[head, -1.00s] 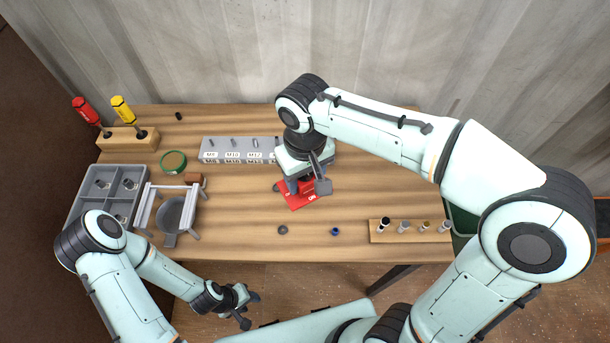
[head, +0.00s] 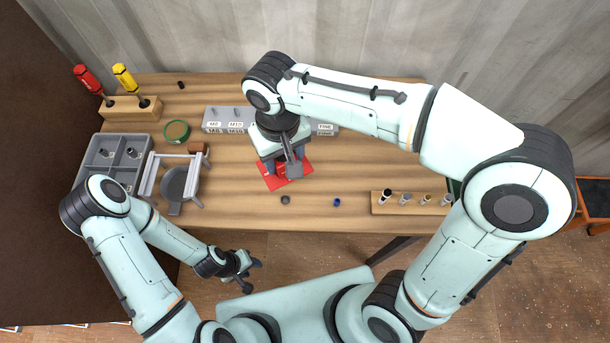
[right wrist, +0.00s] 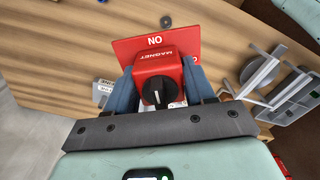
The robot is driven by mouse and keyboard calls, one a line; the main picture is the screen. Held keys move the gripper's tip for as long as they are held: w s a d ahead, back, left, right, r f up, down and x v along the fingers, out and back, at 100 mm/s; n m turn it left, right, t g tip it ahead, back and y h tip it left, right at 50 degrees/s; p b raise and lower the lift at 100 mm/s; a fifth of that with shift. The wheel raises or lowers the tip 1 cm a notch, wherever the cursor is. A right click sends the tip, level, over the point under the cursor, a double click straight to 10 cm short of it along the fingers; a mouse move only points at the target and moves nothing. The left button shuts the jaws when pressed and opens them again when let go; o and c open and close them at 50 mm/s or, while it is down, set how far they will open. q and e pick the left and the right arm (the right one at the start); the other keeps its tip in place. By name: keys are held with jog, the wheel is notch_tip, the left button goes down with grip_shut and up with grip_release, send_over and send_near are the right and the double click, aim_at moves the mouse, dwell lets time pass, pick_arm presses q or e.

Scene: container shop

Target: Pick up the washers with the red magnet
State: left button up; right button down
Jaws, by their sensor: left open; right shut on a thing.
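My right gripper (right wrist: 168,88) is shut on the red magnet (right wrist: 165,66), a block marked MAGNET with a black knob. In the head view the right gripper (head: 283,170) is over a red sheet (head: 300,170), and its wrist hides most of the magnet. I cannot tell whether the magnet touches the sheet. No washers can be made out at the magnet. A small dark grey ring (head: 285,200) and a small blue ring (head: 337,202) lie near the table's front edge; I cannot tell whether they are washers. My left gripper (head: 246,268) is open and empty in front of the table.
A grey labelled rack (head: 215,126) stands behind the right gripper. A grey divided tray (head: 90,165), a white frame (head: 148,175) and a green round tin (head: 176,130) are at left. A wooden block with pegs (head: 400,208) is front right. The table (head: 370,165) is clear right of the sheet.

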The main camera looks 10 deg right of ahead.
jog(key=shift+s+a+r, duration=0.1)
jog(key=shift+s+a, duration=0.05)
jog(key=shift+a, duration=0.65)
pick_arm(q)
jog(key=shift+w+r, duration=0.1)
jog(key=shift+w, duration=0.05)
pick_arm(e)
jog(key=shift+s+f+b, duration=0.15)
jog(key=shift+f+b, duration=1.15)
jog(key=shift+f, duration=1.15)
pick_arm(q)
jog(key=s+f+b, duration=0.3)
jog(key=s+f, duration=0.2)
jog(key=f, duration=0.2)
jog(key=shift+s+g, duration=0.25)
jog(key=shift+g, duration=0.05)
pick_arm(e)
jog(key=shift+f, duration=2.5)
pick_arm(q)
jog(key=shift+f, duration=0.15)
pick_arm(e)
jog(key=shift+d+f, duration=0.1)
jog(key=shift+f+b, duration=0.6)
jog(key=shift+f, duration=0.4)
pick_arm(q)
jog(key=shift+s+f, duration=0.4)
jog(key=shift+f, duration=0.3)
pick_arm(e)
jog(key=shift+r, duration=0.1)
